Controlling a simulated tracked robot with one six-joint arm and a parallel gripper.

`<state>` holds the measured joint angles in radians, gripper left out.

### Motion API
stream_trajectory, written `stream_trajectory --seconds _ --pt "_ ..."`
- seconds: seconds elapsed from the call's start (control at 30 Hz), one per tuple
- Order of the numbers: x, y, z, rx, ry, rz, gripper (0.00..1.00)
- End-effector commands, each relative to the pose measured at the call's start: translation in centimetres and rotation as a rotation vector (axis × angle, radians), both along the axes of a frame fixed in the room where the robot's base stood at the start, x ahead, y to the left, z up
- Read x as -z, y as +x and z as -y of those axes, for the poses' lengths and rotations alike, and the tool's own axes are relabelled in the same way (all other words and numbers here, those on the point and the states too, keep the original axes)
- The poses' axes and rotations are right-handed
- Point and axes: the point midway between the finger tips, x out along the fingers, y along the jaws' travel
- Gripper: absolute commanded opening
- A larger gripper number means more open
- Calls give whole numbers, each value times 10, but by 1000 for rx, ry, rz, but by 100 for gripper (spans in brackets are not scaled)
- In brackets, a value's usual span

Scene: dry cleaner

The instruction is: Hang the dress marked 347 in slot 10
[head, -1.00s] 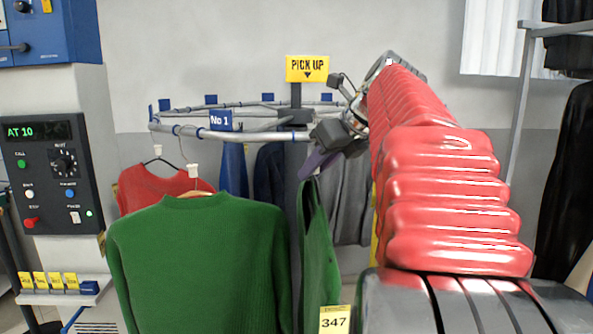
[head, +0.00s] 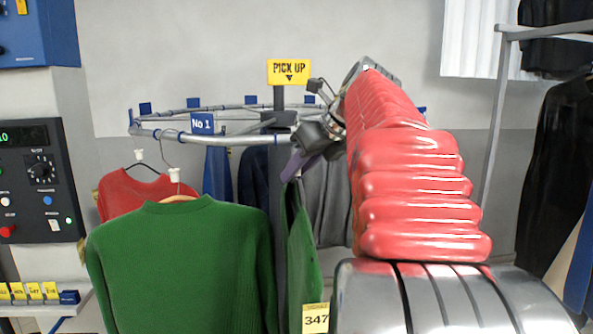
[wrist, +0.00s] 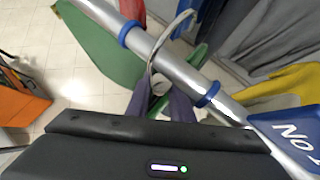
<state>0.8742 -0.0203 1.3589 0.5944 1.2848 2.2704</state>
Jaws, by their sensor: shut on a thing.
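The green dress with the yellow 347 tag (head: 315,318) hangs edge-on as a narrow strip (head: 300,250) below my gripper in the head view. My gripper (head: 308,152) is at the near rail (head: 250,138), to the right of the No 1 sign, shut on the dress's hanger. In the wrist view, the purple fingers (wrist: 162,100) close around the hanger neck. Its hook (wrist: 152,62) curves up across the rail (wrist: 165,62) between two blue collars. I cannot tell whether it rests on the rail. Green cloth (wrist: 105,55) shows beneath.
A green sweater (head: 185,260) and a red garment (head: 135,190) hang left of the dress. Dark and grey clothes (head: 325,195) hang behind. A control panel (head: 35,180) stands at left, its display cut off. A clothes rack (head: 500,100) stands at right.

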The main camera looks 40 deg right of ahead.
Motion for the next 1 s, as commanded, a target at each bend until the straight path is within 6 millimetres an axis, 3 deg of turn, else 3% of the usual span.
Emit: stream_trajectory --seconds 1.0 --pt "31 1 0 -1 5 -4 0"
